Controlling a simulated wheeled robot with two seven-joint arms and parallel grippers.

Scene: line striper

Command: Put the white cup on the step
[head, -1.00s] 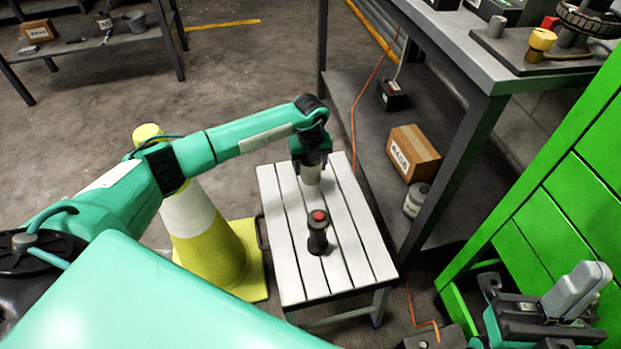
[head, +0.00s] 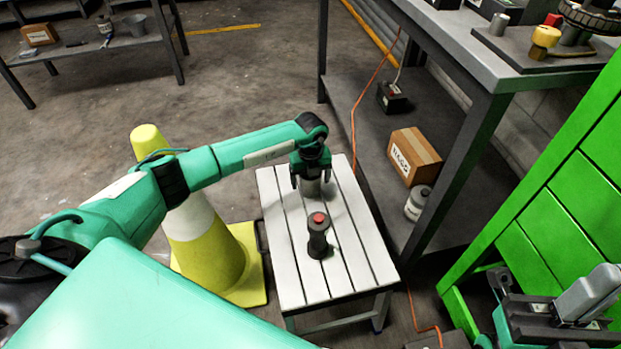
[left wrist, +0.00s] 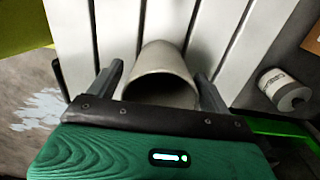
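The white cup (head: 310,188) is at the far end of the slatted white step (head: 352,235), under my left gripper (head: 311,180). In the left wrist view the cup (left wrist: 160,58) appears to rest on the slats, between the two spread fingers of the left gripper (left wrist: 160,84). The fingers look apart from its sides. Part of the cup is hidden by the gripper in the head view. Part of my right arm's end shows at the lower right of the head view; its finger state is unclear.
A dark bottle with a red top (head: 318,236) stands on the step nearer to me. A yellow and white cone (head: 215,250) stands left of the step. A workbench (head: 470,60) with a cardboard box (head: 414,157) on its lower shelf is to the right.

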